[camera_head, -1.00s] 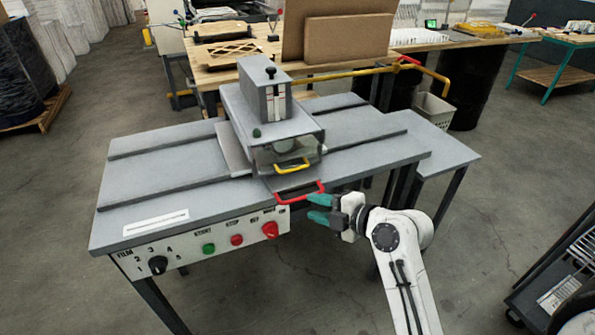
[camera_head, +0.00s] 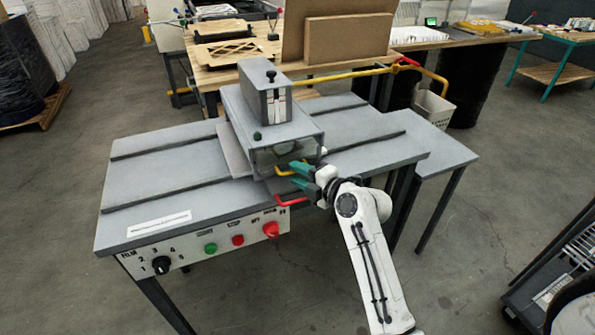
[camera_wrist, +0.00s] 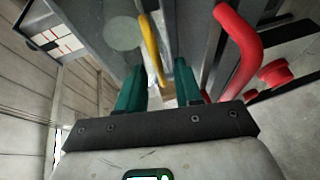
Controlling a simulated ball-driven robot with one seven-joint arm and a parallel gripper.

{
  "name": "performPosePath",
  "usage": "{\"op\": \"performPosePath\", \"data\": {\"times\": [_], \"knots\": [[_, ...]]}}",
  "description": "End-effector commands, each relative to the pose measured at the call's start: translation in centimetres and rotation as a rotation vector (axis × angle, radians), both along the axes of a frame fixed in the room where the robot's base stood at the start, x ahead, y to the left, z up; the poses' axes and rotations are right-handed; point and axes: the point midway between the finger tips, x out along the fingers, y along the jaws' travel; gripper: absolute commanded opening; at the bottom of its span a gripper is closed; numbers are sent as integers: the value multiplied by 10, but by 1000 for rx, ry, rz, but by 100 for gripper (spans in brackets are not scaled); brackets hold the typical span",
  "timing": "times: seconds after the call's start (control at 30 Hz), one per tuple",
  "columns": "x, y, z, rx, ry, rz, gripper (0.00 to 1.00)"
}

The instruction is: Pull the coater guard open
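The coater (camera_head: 262,118) is a grey housing on the grey bench, with a see-through guard (camera_head: 272,157) on its front face. The guard appears closed. A yellow handle (camera_head: 282,171) is on the guard, partly hidden by my fingers. My gripper (camera_head: 295,175) has teal fingers and is at this handle, coming from the right. In the wrist view, my gripper (camera_wrist: 160,85) is open, and the yellow handle (camera_wrist: 151,45) runs into the gap between the fingers, nearer the left one. I cannot tell whether they touch.
A red handle (camera_head: 292,202) sits just below my gripper; it also shows close on the right in the wrist view (camera_wrist: 242,45). The control panel (camera_head: 205,243) with knob and buttons is on the bench front. A yellow rail (camera_head: 350,73) runs behind.

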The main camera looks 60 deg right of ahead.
Motion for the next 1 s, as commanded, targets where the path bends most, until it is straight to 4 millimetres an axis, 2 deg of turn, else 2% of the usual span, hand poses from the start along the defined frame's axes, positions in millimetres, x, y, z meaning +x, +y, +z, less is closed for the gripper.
{"op": "performPosePath", "data": {"times": [0.13, 0.4, 0.77, 1.0], "knots": [[7, -1, -1, -1, 1, 1, 35], [8, -1, -2, -1, 1, 1, 35], [8, -1, -2, 0, 1, 1, 0], [8, -1, -2, 0, 1, 1, 0]]}}
